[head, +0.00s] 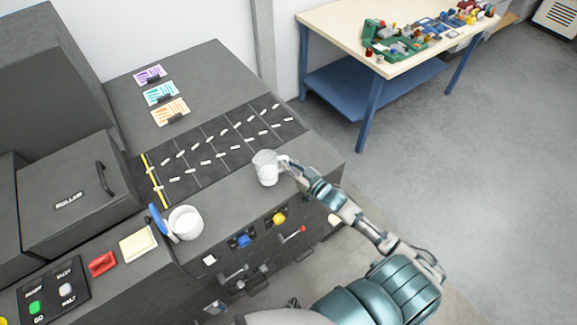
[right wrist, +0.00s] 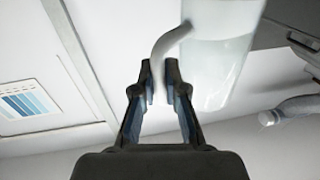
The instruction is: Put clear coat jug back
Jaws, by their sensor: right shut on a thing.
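The clear coat jug (head: 266,168) is a translucent, whitish jug at the right part of the dark grey machine top. My right gripper (head: 287,165) is at its right side, shut on its handle. In the right wrist view the jug (right wrist: 216,60) is upper right, with its curved handle (right wrist: 163,45) between the fingers of the gripper (right wrist: 163,88). A pale liquid level shows through its wall. I cannot tell whether its base touches the surface. My left gripper is not in view.
Behind lies a dark marked strip (head: 215,150) with small white pieces. Coloured cards (head: 160,93) lie farther back. A cluttered workbench (head: 335,22) is at the upper right.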

